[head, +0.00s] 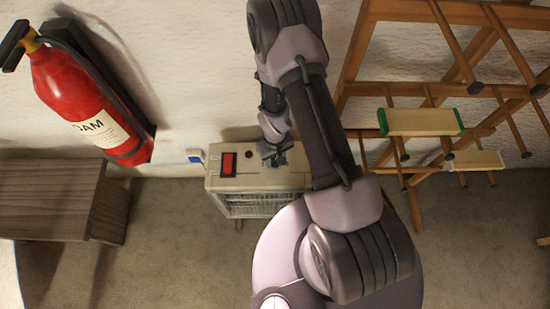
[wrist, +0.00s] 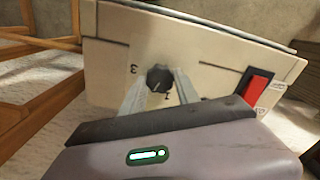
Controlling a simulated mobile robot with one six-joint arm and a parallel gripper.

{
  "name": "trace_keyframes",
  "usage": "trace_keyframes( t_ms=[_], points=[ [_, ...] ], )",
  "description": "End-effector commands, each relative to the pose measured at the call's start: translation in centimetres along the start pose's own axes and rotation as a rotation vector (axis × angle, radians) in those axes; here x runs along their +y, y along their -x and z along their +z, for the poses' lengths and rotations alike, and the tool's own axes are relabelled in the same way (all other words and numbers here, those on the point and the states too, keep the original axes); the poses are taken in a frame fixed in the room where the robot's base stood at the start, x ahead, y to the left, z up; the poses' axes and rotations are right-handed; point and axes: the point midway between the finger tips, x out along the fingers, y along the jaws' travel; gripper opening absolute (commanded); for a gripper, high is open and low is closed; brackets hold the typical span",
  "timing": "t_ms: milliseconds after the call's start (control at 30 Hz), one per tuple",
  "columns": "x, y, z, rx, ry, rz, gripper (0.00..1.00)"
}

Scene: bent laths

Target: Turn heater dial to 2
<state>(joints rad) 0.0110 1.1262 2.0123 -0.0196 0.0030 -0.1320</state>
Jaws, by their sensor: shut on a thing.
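The heater (head: 262,200) is a cream box with a grille, standing against the wall in the head view. Its panel (wrist: 210,60) fills much of the wrist view. The black round dial (wrist: 158,76) sits on this panel, with a 3 printed to its left and another mark below it, partly unclear. My gripper (wrist: 160,89) is shut on the dial, one finger on each side. In the head view my gripper (head: 275,157) is over the heater's top and hides the dial. The dial's exact setting is hard to read.
A red switch (wrist: 258,88) is on the panel right of the dial. A red fire extinguisher (head: 80,95) hangs on the wall at left, above a wooden box (head: 55,198). Wooden racks (head: 440,90) stand at right. Grey floor (head: 185,240) left of the heater is clear.

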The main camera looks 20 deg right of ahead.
Motion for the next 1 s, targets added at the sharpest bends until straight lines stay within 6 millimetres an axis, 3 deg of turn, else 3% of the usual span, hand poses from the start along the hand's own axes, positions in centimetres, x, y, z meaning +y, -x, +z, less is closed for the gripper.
trace_keyframes(
  t_ms=[400, 967, 1000],
  points=[
    [-0.02, -0.08, 0.11, -0.002, -0.169, 0.000, 0.00],
    [-0.02, -0.08, 0.13, -0.003, -0.192, 0.000, 0.00],
    [-0.02, -0.08, 0.13, -0.003, -0.192, 0.000, 0.45]
  ],
)
